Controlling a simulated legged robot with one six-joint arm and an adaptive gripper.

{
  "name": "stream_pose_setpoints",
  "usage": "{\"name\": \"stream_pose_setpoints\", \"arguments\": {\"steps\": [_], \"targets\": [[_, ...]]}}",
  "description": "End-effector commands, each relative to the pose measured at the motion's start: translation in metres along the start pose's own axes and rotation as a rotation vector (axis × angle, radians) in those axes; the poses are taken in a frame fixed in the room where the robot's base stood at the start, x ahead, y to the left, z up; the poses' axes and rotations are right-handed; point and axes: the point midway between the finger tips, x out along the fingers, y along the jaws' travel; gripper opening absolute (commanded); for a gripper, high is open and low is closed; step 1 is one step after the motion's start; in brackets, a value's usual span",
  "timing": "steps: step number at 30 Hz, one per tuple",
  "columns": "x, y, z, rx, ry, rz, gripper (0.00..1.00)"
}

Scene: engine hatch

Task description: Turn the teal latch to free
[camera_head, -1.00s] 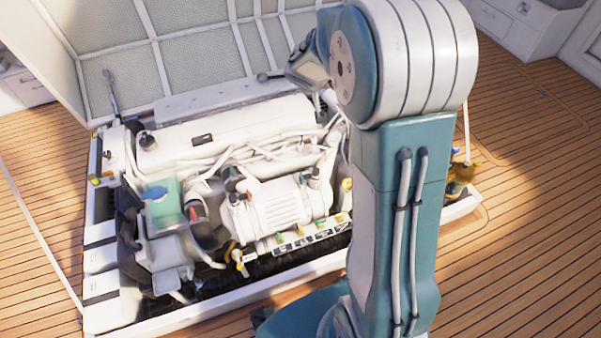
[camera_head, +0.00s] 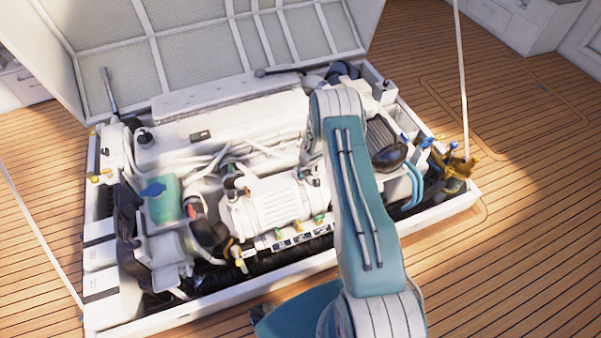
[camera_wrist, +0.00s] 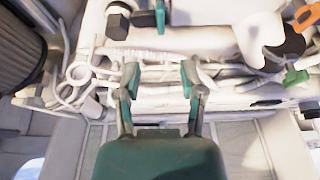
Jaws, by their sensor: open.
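My gripper (camera_wrist: 160,82) is open and empty in the wrist view, its two teal fingers spread over white pipes and hoses. Beyond it, near the top edge, a small upright teal piece (camera_wrist: 160,16) stands beside a black knob (camera_wrist: 118,22); it looks like the teal latch, though I cannot be sure. It is apart from the fingers and cut off by the frame. In the head view my arm hides the gripper, and I cannot pick out the latch there.
The white engine (camera_head: 275,205) fills the open bay, with a raised lid (camera_head: 200,50) behind. A dark ribbed part (camera_head: 385,140), teal hoses (camera_head: 416,185) and brass fittings (camera_head: 458,165) lie at right. An orange handle (camera_wrist: 306,14) and green tab (camera_wrist: 297,78) show in the wrist view.

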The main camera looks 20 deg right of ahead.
Motion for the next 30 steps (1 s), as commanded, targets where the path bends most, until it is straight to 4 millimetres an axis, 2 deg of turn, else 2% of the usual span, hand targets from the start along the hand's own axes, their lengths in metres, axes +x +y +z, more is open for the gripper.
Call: {"name": "stream_pose_setpoints", "arguments": {"steps": [30], "targets": [[0.099, -0.001, 0.001, -0.001, 0.000, -0.001, 0.51]]}}
